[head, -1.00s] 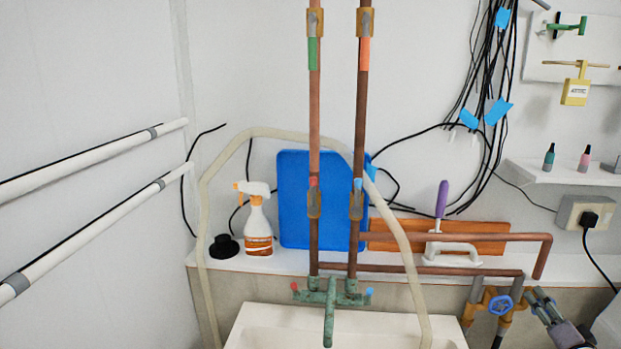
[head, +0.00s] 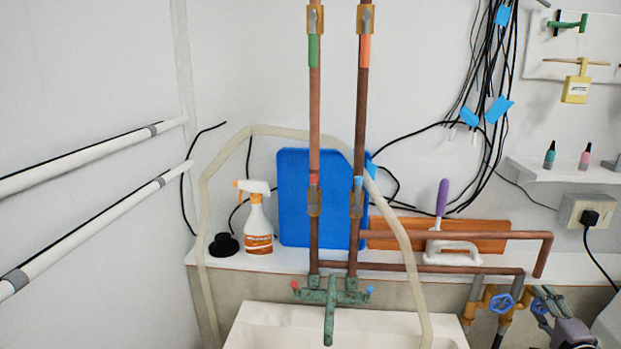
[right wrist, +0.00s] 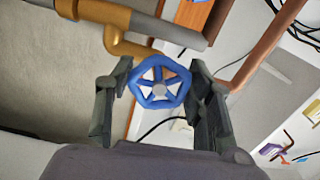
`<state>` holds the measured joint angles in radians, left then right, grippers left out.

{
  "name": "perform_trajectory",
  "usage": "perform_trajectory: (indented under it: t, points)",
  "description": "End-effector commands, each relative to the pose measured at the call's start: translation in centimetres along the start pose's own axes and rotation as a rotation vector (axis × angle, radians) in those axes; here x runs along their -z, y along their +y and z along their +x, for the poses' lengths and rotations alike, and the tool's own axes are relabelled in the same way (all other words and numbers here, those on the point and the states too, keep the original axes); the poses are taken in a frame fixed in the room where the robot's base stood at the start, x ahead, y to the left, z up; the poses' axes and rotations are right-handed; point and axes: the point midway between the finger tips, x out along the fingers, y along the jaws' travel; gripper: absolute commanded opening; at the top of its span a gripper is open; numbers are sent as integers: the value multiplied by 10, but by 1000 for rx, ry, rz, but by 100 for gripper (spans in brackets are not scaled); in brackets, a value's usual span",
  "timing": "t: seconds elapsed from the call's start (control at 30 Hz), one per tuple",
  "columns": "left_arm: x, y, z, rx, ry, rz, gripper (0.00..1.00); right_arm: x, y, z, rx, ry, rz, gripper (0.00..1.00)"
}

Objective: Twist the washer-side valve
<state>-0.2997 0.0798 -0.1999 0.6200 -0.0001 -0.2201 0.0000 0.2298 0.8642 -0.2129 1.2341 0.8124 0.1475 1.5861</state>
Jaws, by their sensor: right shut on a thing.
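Two blue valve wheels show on the brass pipework at the lower right of the head view: a left wheel (head: 501,303) and a right wheel (head: 540,306). My right gripper (head: 549,299) is at the right wheel and partly covers it. In the right wrist view, this five-sided blue wheel (right wrist: 160,88) with a grey hub sits between my two dark fingers, and my right gripper (right wrist: 160,92) is shut on it. My left gripper is not in view.
A white sink (head: 270,325) with a green tap (head: 330,310) stands left of the valves. Copper pipes (head: 455,236) run above them. A black plug (head: 590,218) and its cable hang at the right. A spray bottle (head: 258,225) stands on the ledge.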

Motion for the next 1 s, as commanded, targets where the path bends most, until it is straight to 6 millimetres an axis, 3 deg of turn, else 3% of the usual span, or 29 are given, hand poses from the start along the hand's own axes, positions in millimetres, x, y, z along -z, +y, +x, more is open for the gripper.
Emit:
perform_trajectory:
  t: [0.23, 0.53, 1.0]
  points:
    - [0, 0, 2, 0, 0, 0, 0, -1, 2, 0, -2, -1, 26, 15]
    - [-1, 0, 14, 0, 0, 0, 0, -1, 1, 0, -2, -1, 272, 15]
    - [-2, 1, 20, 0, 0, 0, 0, -1, 2, 0, -1, -1, 359, 15]
